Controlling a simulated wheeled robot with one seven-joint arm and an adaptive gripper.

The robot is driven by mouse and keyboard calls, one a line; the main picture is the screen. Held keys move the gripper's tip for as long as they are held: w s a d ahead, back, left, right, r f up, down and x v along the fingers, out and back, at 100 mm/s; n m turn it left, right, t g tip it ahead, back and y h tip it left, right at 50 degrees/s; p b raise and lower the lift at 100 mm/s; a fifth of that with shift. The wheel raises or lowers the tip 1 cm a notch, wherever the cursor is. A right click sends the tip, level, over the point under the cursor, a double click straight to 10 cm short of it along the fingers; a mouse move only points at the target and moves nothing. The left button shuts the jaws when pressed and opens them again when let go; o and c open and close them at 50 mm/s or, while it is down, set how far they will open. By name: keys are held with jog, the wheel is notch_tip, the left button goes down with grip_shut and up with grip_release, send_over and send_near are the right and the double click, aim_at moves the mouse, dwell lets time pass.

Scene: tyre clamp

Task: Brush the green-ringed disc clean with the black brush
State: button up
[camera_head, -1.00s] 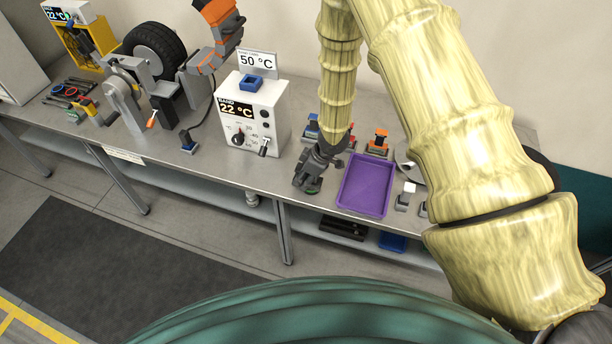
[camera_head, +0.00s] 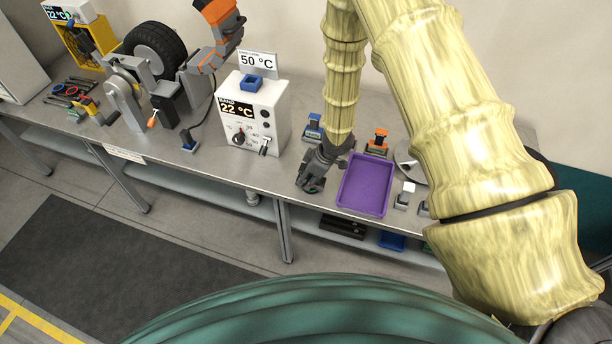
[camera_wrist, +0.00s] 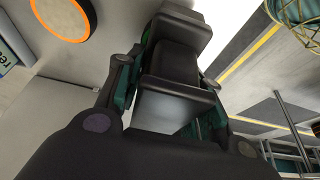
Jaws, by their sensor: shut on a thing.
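My gripper (camera_head: 310,183) points down at the front edge of the bench, just left of the purple tray. In the wrist view my gripper (camera_wrist: 172,95) is shut on a dark block with a pale grey face, which I take to be the black brush (camera_wrist: 175,62). Its bristles cannot be made out. A thin green sliver (camera_wrist: 148,40) shows beside the far end of the dark block. It may be the edge of the green-ringed disc, which is otherwise hidden, and I cannot tell whether the brush touches it.
The purple tray (camera_head: 366,184) is empty. Behind stand a blue-topped block (camera_head: 314,127) and an orange-topped block (camera_head: 377,143). The white heater box (camera_head: 252,115) stands to the left.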

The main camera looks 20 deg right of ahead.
notch_tip(320, 180, up, 3)
jog(key=p, duration=0.3)
jog(key=shift+r, duration=1.5)
